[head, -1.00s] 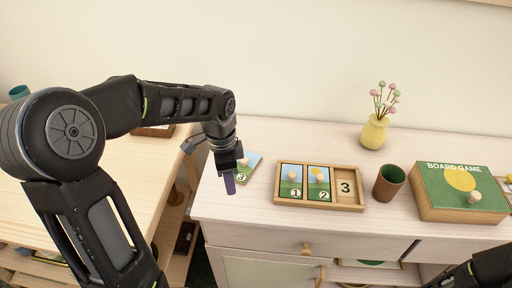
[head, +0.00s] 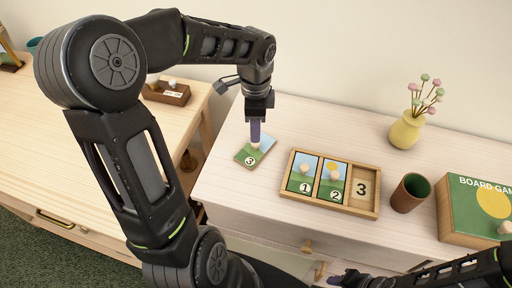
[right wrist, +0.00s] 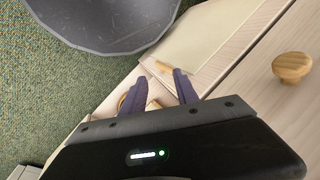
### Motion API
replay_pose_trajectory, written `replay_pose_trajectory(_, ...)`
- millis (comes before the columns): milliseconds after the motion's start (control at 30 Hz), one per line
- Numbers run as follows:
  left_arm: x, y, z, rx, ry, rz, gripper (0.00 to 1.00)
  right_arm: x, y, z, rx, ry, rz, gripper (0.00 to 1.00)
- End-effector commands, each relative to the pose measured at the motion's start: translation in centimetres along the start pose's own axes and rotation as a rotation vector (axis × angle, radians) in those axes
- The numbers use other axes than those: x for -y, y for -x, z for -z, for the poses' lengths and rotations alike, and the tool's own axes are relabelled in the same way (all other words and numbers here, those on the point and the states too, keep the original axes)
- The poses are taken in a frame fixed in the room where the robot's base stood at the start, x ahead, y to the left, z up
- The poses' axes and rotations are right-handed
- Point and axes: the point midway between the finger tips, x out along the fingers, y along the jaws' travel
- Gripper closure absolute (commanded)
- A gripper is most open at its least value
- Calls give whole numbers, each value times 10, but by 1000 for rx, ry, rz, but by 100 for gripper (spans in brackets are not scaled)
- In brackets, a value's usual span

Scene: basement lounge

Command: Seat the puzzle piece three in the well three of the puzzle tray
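The puzzle piece three (head: 249,160), a square picture tile marked 3, lies flat on the cabinet top, left of the puzzle tray (head: 286,186). In the head view my left gripper (head: 256,142) points down over it, with fingertips at its knob. The fingers overlap edge-on, so their gap and any grip are hidden. The tray's well three (head: 361,189), at its right end, is empty and shows a 3. Pieces one (head: 302,175) and two (head: 332,183) fill the other wells. My right gripper (right wrist: 160,85) is open and empty, low by the cabinet front.
A brown cup (head: 409,194) stands right of the tray, with a yellow flower vase (head: 405,130) behind and a board game box (head: 478,208) farther right. A wooden desk (head: 60,130) is at the left. The cabinet top between piece and tray is clear.

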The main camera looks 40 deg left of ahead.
Motion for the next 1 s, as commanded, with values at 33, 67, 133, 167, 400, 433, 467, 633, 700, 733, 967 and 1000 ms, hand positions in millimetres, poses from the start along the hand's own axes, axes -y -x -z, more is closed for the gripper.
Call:
replay_pose_trajectory(33, 0, -5, 0, 0, 0, -2, 63, 0, 0, 0, 0, 0, 0, 64)
replay_pose_trajectory(67, 0, -7, 0, 0, 0, -1, 63, 0, 1, 0, 0, 0, 0, 64)
replay_pose_trajectory(133, 0, -9, 0, -1, 0, 0, 63, 0, 1, 0, 0, 0, 0, 64)
replay_pose_trajectory(167, 0, -9, 0, -1, 0, 0, 63, 0, 0, 0, 0, 0, 0, 64)
replay_pose_trajectory(400, 0, -10, 0, -1, 1, 0, 63, 0, 1, 0, 0, 0, 0, 64)
replay_pose_trajectory(433, 0, -12, 0, -1, 1, -1, 63, 0, 1, 0, 0, 0, 0, 64)
replay_pose_trajectory(467, 0, -14, 1, -1, 1, -2, 63, 1, 2, 0, 0, 0, -1, 64)
replay_pose_trajectory(633, -2, -36, 2, 0, 0, -5, 63, 2, 7, -1, 2, -1, -2, 64)
replay_pose_trajectory(700, -2, -47, 2, 0, 0, -4, 63, 2, 7, -1, 2, -2, -2, 64)
replay_pose_trajectory(733, -2, -51, 2, 0, 0, -4, 63, 2, 8, -1, 2, -2, -3, 64)
replay_pose_trajectory(967, -1, -62, 2, -1, 1, 0, 63, 2, 8, -1, 2, -2, -3, 64)
replay_pose_trajectory(1000, -1, -61, 2, -1, 1, 0, 63, 2, 8, -1, 2, -2, -3, 64)
